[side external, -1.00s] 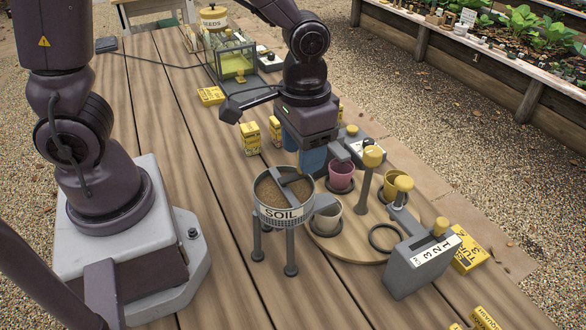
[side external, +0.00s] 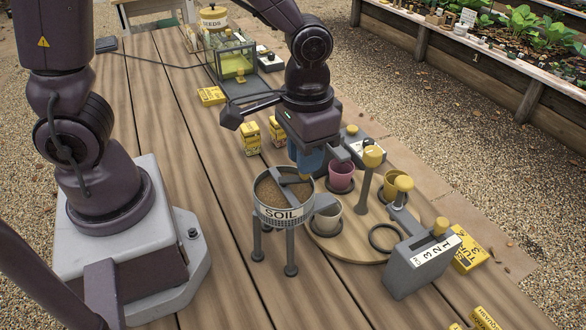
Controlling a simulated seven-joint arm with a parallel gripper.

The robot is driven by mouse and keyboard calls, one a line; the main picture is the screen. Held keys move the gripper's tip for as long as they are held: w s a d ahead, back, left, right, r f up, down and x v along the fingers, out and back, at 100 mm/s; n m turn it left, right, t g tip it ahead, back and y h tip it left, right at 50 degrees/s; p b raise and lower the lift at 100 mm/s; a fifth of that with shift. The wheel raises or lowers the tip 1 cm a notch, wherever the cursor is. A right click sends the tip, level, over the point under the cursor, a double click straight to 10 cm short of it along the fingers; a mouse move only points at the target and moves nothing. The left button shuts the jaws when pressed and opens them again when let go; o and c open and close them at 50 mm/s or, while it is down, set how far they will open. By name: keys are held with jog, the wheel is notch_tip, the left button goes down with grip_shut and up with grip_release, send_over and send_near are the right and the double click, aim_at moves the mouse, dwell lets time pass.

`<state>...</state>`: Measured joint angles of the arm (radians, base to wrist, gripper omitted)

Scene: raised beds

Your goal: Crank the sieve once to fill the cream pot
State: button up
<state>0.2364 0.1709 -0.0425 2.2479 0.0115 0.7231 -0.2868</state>
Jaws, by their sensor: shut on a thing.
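The round sieve (side external: 283,213), marked SOIL, stands on grey legs and holds brown soil. I cannot tell what is inside the pot.
A pink pot (side external: 341,177) and a yellow pot (side external: 394,184) sit on the turntable around a yellow-topped post (side external: 372,157). An empty ring (side external: 384,237) is at its front. Yellow packets (side external: 250,139) lie behind.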

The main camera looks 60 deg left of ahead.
jog(key=shift+s+d, duration=0.1)
jog(key=shift+d, duration=0.1)
jog(key=shift+s+d, duration=0.35)
jog(key=shift+d, duration=0.15)
jog(key=shift+s+d, duration=0.1)
jog(key=shift+s, duration=0.05)
dwell(0.3)
jog(key=shift+s+d, duration=0.25)
jog(key=shift+s, duration=0.2)
jog(key=shift+s, duration=0.15)
jog(key=shift+s, duration=0.65)
